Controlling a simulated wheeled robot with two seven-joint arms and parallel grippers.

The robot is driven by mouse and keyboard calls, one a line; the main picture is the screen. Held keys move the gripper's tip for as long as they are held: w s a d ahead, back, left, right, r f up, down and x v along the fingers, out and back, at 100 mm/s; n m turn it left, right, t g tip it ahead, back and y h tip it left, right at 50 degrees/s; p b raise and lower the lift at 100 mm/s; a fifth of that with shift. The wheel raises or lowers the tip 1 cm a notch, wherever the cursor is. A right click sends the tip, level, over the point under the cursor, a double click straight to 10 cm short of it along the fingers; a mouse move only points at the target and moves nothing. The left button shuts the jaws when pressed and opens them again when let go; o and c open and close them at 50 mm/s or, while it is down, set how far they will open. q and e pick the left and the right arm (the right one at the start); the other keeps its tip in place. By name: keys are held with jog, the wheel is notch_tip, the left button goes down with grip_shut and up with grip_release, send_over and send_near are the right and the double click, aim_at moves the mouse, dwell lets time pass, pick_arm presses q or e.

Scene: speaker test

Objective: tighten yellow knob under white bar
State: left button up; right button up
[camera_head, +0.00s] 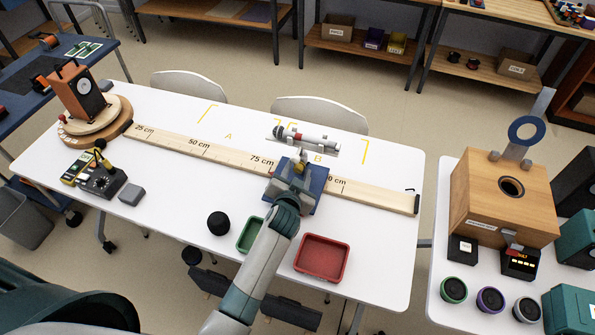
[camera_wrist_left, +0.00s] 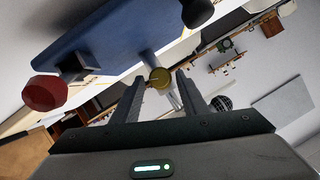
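A blue carriage (camera_head: 318,180) sits on the long wooden rail, with a pale bar holding a microphone-like device (camera_head: 310,138) above it. In the left wrist view the blue body (camera_wrist_left: 125,35) has a small yellow knob (camera_wrist_left: 160,78), a red knob (camera_wrist_left: 45,93) at left and a black knob (camera_wrist_left: 197,12) at top. My left gripper (camera_head: 294,172) reaches the near side of the carriage. In the wrist view its two fingers (camera_wrist_left: 161,86) stand apart, with the yellow knob between or just beyond their tips; contact cannot be told. In the head view my gripper hides the knob.
The wooden rail (camera_head: 220,152) with centimetre marks crosses the white table (camera_head: 180,215). A red tray (camera_head: 322,258), a green tray (camera_head: 250,235) and a black round object (camera_head: 218,223) lie at the near edge. A wooden speaker box (camera_head: 480,200) stands on the right table.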

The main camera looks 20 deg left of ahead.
pick_arm(q)
grip_shut()
jog(key=c, duration=0.9)
grip_release()
jog(key=shift+f+b, duration=0.15)
jog(key=shift+b, duration=0.2)
jog(key=c, duration=0.9)
grip_release()
jog(key=shift+m+y, duration=0.4)
jog(key=shift+m, duration=0.1)
jog(key=c, duration=0.9)
grip_release()
jog(key=c, duration=0.9)
grip_release()
jog(key=shift+o, duration=0.9)
grip_release()
